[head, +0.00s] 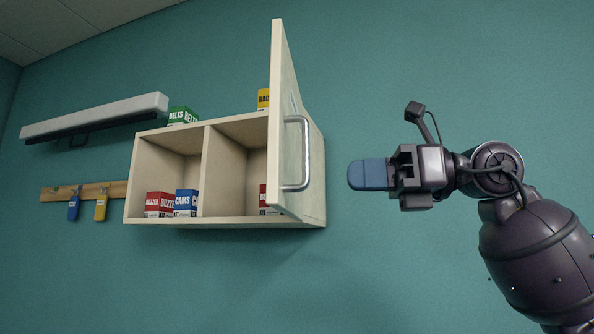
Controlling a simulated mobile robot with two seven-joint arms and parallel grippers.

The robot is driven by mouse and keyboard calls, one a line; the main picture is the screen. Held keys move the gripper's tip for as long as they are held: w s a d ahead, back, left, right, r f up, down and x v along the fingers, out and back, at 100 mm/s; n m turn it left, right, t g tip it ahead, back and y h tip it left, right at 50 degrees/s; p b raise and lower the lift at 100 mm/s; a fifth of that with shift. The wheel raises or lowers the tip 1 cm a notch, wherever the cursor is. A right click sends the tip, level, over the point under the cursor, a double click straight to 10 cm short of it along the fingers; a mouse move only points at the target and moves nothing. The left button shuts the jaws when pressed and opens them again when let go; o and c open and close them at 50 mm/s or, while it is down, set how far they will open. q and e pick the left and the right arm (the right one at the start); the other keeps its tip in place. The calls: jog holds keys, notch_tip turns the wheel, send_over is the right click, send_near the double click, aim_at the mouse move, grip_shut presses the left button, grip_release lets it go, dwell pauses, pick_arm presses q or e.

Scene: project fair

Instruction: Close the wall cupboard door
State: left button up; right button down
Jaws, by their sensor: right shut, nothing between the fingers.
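The wall cupboard (204,173) is a pale wooden box with two compartments, mounted on the teal wall. Its door (286,120) is hinged at the right side and stands open, swung out toward me and seen nearly edge-on. A grey metal bar handle (304,153) is on the door's right-facing surface. My right gripper (356,175) is to the right of the door and handle, apart from both. Its blue fingers are shut with nothing between them and point left toward the door. My left gripper is not in view.
Red boxes (159,204) and a blue box (186,202) stand in the left compartment; another red box (263,198) is partly hidden behind the door. Green boxes (182,116) and a yellow box (263,99) sit on top. A white shelf-like fixture (95,117) and key rack (115,190) are at left.

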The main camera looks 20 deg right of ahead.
aim_at(280, 178)
jog(key=p+x, duration=0.2)
jog(key=x, duration=0.6)
jog(key=shift+r, duration=0.1)
jog(key=shift+w+a, duration=0.25)
jog(key=shift+a, duration=0.2)
